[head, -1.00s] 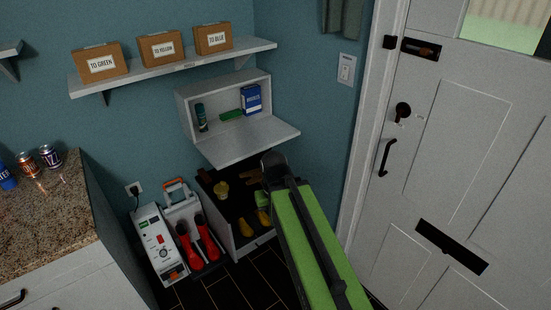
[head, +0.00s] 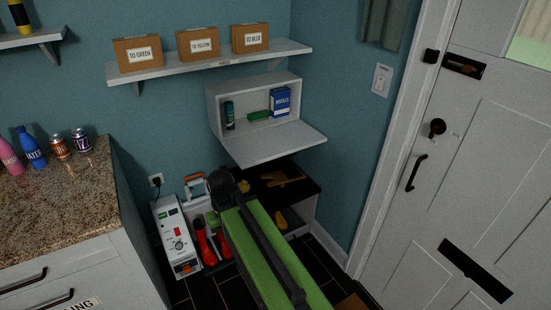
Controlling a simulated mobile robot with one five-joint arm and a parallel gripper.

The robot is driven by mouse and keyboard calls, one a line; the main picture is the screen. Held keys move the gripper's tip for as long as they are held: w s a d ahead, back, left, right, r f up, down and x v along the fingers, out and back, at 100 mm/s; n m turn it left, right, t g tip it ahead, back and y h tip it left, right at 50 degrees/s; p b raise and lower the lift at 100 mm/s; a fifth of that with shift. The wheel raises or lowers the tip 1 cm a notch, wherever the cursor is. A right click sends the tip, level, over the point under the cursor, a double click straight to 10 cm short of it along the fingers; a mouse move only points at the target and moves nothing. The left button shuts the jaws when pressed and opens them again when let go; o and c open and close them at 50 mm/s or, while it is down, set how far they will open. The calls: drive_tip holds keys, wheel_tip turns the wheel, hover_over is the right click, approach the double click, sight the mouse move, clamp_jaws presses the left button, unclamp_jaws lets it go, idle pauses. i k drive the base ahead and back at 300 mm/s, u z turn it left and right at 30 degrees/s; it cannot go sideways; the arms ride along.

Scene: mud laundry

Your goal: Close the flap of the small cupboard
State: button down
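The small cupboard (head: 214,104) is a white box on the blue wall, below the shelf. Its flap (head: 275,145) is open, hinged at the bottom edge and lying out about level. Inside stand a dark green can (head: 229,115), a green item (head: 258,115) and a blue box (head: 280,102). My arm, green with a dark bar on top, reaches up from the bottom of the head view. Its dark far end is below and left of the flap. My gripper's fingers cannot be made out there.
A shelf (head: 220,60) with three labelled boxes runs above the cupboard. A granite counter (head: 70,205) with bottles and cans is at left. A grey-white machine (head: 177,238) and red-and-black items stand on the floor. A low unit (head: 307,210) is under the flap. A white door (head: 480,150) is at right.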

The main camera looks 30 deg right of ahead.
sight(247, 150)
drive_tip(key=u, duration=0.05)
drive_tip(key=i, duration=1)
drive_tip(key=u, duration=0.05)
